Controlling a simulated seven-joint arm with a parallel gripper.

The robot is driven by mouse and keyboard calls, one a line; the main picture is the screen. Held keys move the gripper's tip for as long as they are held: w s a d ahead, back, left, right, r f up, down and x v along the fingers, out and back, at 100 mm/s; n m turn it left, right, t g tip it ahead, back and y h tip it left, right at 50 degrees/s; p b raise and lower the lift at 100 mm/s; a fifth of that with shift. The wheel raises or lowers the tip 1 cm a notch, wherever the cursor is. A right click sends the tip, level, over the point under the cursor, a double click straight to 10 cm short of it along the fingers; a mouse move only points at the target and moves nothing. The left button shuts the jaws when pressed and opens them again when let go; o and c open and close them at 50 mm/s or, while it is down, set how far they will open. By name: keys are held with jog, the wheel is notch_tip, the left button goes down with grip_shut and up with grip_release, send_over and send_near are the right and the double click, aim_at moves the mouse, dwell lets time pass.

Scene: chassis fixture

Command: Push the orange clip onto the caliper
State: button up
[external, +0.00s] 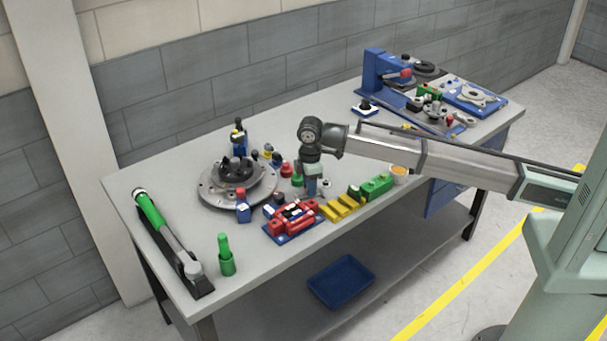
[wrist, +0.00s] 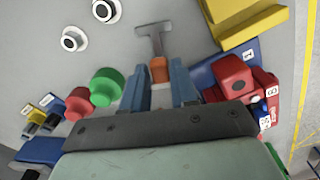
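The orange clip (wrist: 158,70) shows in the wrist view between the tips of my gripper's (wrist: 160,80) two blue fingers. It fills the gap, so the gripper looks shut on it. A grey T-shaped metal piece (wrist: 153,41) extends beyond the orange part. In the external view my gripper (external: 312,193) points down just behind the caliper; the clip cannot be made out there. The red caliper (external: 291,217) sits on a blue base plate near the table's front edge. In the wrist view the caliper (wrist: 236,78) is right of the fingers, partly hidden by the gripper body.
Yellow stepped blocks (external: 343,207) and a green block (external: 376,187) stand right of the caliper. A round grey fixture (external: 210,190) is to the left. Green (wrist: 106,85) and red knobs stand left of the fingers.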

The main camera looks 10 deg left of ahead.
grip_shut()
jog(key=shift+r, duration=0.15)
jog(key=shift+r, duration=0.9)
jog(key=shift+r, duration=0.1)
jog(key=shift+r, duration=1.4)
